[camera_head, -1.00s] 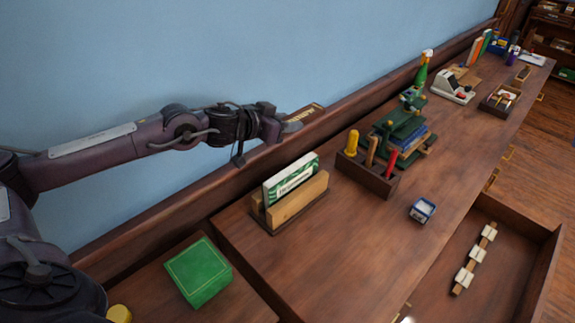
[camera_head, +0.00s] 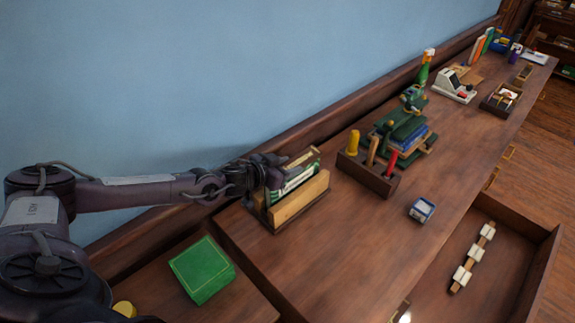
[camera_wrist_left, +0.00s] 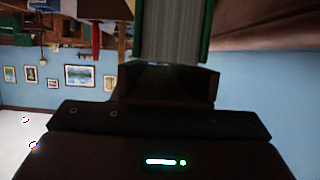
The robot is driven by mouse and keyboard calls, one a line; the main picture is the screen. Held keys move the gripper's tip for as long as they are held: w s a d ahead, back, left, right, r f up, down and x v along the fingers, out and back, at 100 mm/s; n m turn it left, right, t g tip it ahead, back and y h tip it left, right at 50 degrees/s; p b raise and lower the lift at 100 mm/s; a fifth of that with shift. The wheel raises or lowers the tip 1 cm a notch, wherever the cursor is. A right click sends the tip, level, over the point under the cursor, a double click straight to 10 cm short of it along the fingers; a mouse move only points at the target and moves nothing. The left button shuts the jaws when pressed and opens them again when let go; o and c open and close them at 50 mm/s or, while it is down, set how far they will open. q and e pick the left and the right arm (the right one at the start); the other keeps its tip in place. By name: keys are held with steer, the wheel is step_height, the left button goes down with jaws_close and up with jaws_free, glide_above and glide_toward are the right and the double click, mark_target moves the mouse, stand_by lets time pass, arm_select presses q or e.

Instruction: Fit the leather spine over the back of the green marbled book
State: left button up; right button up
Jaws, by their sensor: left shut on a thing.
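The green marbled book (camera_head: 296,180) stands upright in a wooden holder (camera_head: 300,200) at the near end of the bench. Its page block between green covers shows at the top of the left wrist view (camera_wrist_left: 170,30). My left gripper (camera_head: 272,167) is at the left end of the book and shut on the leather spine (camera_head: 301,157), a brown strip with gold marks. The spine lies along the book's upper edge; I cannot tell whether it sits around the back or just above it. The fingers hide part of it. My right gripper is not in view.
A green box (camera_head: 202,270) lies on the lower surface at the left. A tool rack (camera_head: 368,175), a green press (camera_head: 402,135) and a small blue box (camera_head: 422,210) stand farther right. An open drawer (camera_head: 500,270) juts out at the front right.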

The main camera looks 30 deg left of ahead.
arm_select(q)
steer(key=shift+f+b, duration=0.35)
steer(key=shift+f, duration=0.25)
steer(key=o, duration=0.9)
steer(key=shift+o, duration=0.2)
steer(key=shift+r, duration=0.1)
steer(key=shift+r, duration=0.25)
steer(key=shift+r+p, duration=0.6)
steer(key=shift+r, duration=0.05)
steer(key=shift+s+a+f+b, duration=0.25)
steer(key=shift+s+b, duration=0.15)
steer(key=shift+s, duration=0.2)
steer(key=b+v, duration=0.1)
steer(key=v, duration=1)
steer(key=shift+r+b, duration=0.15)
steer(key=shift+b, duration=0.25)
